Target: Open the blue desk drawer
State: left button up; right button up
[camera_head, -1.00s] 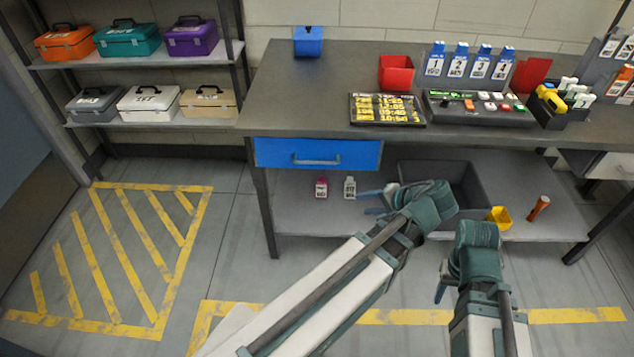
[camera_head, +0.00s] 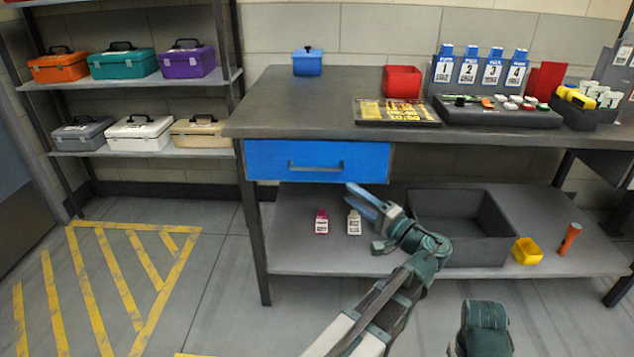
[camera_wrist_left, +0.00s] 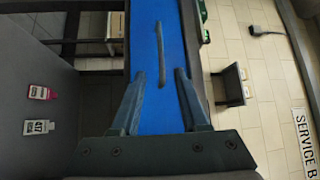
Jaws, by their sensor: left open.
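The blue drawer (camera_head: 322,161) is shut under the left end of the desk top. Its grey bar handle (camera_head: 316,167) runs across the middle of its front. My left gripper (camera_head: 362,202) is open and empty, below and to the right of the handle, apart from it. In the left wrist view the drawer front (camera_wrist_left: 150,32) is turned on end, and the handle (camera_wrist_left: 161,55) lies ahead of the two spread fingers (camera_wrist_left: 155,100). Of my right arm only a link shows at the bottom edge of the head view; its gripper is out of view.
The desk top (camera_head: 290,110) lies above the drawer. Floor in front of the drawer is mostly clear.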

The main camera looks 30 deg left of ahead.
aim_at(317, 169)
pick_arm(q)
jog(key=shift+a, duration=0.1)
jog(key=p+x, duration=0.2)
jog(key=x, duration=1.1)
jog(key=shift+a+r, duration=0.15)
jog(key=shift+a, duration=0.15)
grip_shut()
dwell(1.0)
